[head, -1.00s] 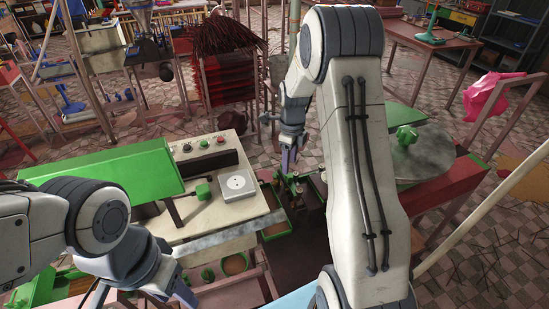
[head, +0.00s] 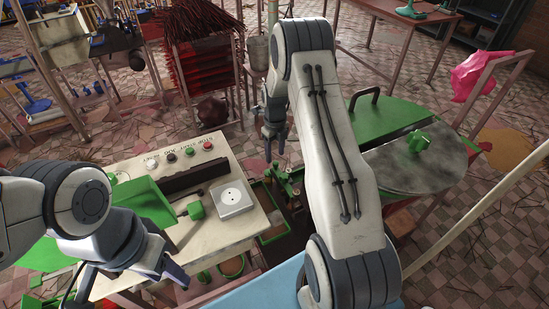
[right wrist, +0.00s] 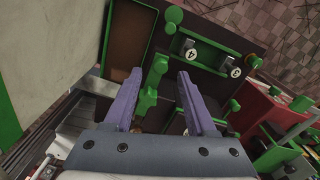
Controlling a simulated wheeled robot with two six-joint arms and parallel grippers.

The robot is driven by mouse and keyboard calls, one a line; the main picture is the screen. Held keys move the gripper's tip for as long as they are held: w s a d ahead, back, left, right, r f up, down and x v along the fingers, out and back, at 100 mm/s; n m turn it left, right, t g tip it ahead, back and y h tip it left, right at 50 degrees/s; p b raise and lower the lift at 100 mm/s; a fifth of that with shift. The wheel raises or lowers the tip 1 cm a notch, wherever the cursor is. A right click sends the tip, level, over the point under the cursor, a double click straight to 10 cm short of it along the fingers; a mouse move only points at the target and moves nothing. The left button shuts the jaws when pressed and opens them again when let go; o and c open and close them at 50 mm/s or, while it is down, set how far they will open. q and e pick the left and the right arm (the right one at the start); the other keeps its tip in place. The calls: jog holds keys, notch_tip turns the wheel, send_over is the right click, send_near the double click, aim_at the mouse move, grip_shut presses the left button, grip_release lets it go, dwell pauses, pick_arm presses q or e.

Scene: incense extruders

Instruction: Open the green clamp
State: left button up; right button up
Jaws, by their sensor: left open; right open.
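A green part that looks like the clamp (right wrist: 152,90) is in the right wrist view, between and beyond the fingers of my right gripper (right wrist: 160,75). The fingers are open and nothing is held; I cannot tell whether they touch it. In the head view my right gripper (head: 275,148) points down over the green-and-dark machine (head: 291,184), and my arm hides part of that machine. My left gripper (head: 130,286) is open and empty at the lower left.
A cream control bench (head: 222,233) with buttons and a white square plate (head: 233,198) stands left of my right arm. A green drum (head: 375,122) is at the right. Numbered black-and-white knobs (right wrist: 190,54) are close by in the right wrist view. A pink cloth (head: 480,75) hangs at the right.

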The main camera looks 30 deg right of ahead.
aim_at(276, 162)
jog(key=shift+d+f+p, duration=0.1)
jog(key=shift+f+p, duration=0.4)
jog(key=shift+f, duration=1.65)
jog(key=shift+s, duration=0.1)
grip_shut()
